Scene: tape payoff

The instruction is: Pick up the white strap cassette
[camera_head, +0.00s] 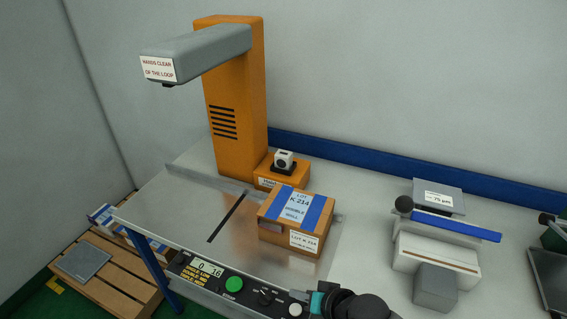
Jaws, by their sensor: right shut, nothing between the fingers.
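A small white block with a dark round spot, which looks like the white strap cassette (284,157), sits in a dark seat on a low orange block (268,178) at the foot of the orange machine column. My right gripper (318,301) shows at the bottom edge, dark with a teal part, by the right end of the control panel. It is shut and empty, well in front of the cassette and apart from it. My left gripper is not in view.
A cardboard box (283,240) with a blue and white band stands on the metal table (185,210) between my right gripper and the cassette. The machine's grey arm (205,52) overhangs the left side. A white device with a blue bar (455,227) stands at the right.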

